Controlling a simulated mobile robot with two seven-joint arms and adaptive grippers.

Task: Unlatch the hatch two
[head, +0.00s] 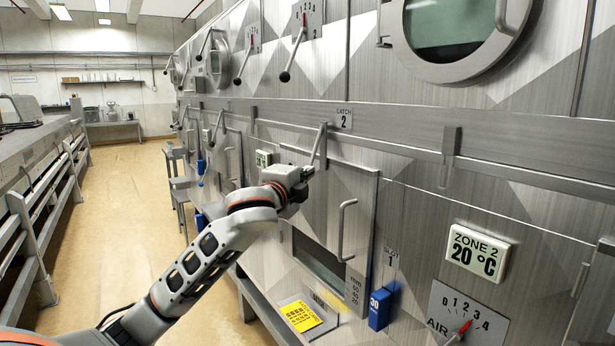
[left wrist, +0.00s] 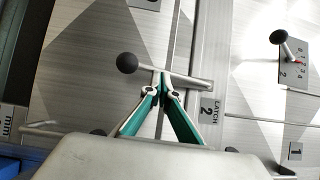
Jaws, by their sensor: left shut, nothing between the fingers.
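The latch two lever (head: 318,146) is a short metal bar beside the "LATCH 2" plate (head: 343,118), slanting down from its upper end. Hatch two (head: 365,190) lies below it, flush with the panel, with a vertical bar handle (head: 342,230) and a dark window. My left gripper (head: 307,172) is at the lever's lower end, hiding its tip. In the left wrist view, the lever (left wrist: 190,78) ends in a black ball (left wrist: 127,62). The shut, empty green fingers (left wrist: 163,78) meet at the bar between ball and pivot; contact is unclear.
A blue "30" block (head: 380,309), a yellow card (head: 300,315) and a ledge sit below the hatch. A railed bench (head: 40,190) stands left; the aisle floor (head: 125,190) is clear.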

